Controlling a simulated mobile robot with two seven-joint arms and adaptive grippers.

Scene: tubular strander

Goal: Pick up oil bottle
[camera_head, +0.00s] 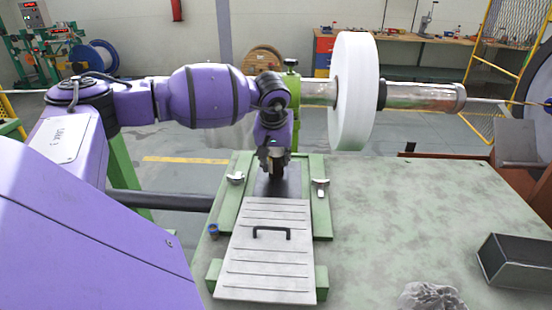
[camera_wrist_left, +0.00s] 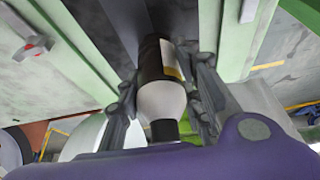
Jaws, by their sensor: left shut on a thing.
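The oil bottle (camera_wrist_left: 162,98) shows in the left wrist view, with a dark body, a pale label strip, a light grey shoulder and a black cap. My left gripper (camera_head: 273,157) is shut on it, with one finger on each side of the bottle. In the head view, the gripper is over the dark strip between the green rails, and the bottle is mostly hidden by the gripper. Whether the bottle's base touches the surface below cannot be told. My right gripper is not in view.
A slatted metal cover (camera_head: 265,271) with a black handle lies in front of the gripper. Silver clamps (camera_head: 321,188) sit on the green rails. A large white disc (camera_head: 352,90) on a metal shaft stands behind. A dark box (camera_head: 515,262) is at right; the green table (camera_head: 410,215) between is clear.

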